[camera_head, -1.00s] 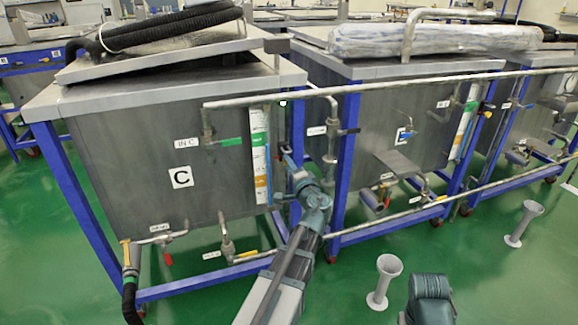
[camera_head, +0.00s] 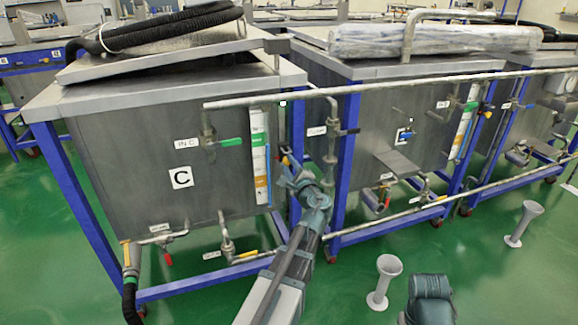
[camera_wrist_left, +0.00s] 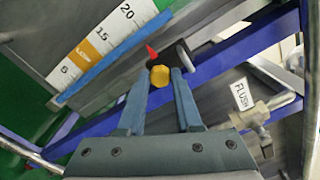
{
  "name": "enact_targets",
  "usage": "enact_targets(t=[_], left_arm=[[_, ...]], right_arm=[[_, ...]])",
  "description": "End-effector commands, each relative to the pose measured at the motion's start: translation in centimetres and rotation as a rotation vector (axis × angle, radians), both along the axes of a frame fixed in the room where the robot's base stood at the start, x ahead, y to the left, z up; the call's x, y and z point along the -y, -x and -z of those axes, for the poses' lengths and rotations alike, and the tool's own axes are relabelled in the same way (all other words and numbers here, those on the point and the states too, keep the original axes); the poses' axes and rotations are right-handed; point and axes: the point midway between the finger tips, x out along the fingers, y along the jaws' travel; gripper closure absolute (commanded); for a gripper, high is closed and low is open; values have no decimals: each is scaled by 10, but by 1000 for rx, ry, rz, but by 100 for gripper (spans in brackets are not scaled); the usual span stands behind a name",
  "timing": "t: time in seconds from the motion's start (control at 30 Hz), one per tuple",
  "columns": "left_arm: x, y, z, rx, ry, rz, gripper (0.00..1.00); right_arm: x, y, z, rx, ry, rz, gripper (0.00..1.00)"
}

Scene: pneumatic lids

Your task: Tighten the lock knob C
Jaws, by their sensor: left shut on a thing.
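The tank marked C (camera_head: 120,180) is a grey metal box on a blue frame in the head view. In the left wrist view a small yellow knob (camera_wrist_left: 159,76) with a red pointer beside it sits near the level scale (camera_wrist_left: 95,50). My left gripper (camera_wrist_left: 163,74) is shut on the yellow knob, with a fingertip on either side. In the head view my left gripper (camera_head: 286,160) reaches the right front edge of tank C, beside the level scale (camera_head: 261,165), and mostly hides the knob.
A pipe with a green-handled valve (camera_head: 230,141) runs above the gripper. The blue frame leg (camera_head: 345,150) and a vertical pipe stand close on its right.

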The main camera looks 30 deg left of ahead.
Motion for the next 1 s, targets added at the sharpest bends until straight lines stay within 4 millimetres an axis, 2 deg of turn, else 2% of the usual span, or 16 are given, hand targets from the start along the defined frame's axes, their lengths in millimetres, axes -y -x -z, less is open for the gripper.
enact_targets(t=[0.6, 0.63, 0.77, 1.0], left_arm=[[1, -1, 0, -26, -22, 1, 100], [1, -1, 0, -26, -22, 1, 61], [0, 0, 0, -25, -22, 1, 38], [0, 0, 0, -25, -22, 0, 36]], right_arm=[[0, 0, 0, 0, 0, 0, 50], [0, 0, 0, 0, 0, 0, 50], [0, 0, 0, 0, 0, 0, 50], [0, 0, 0, 0, 0, 0, 50]])
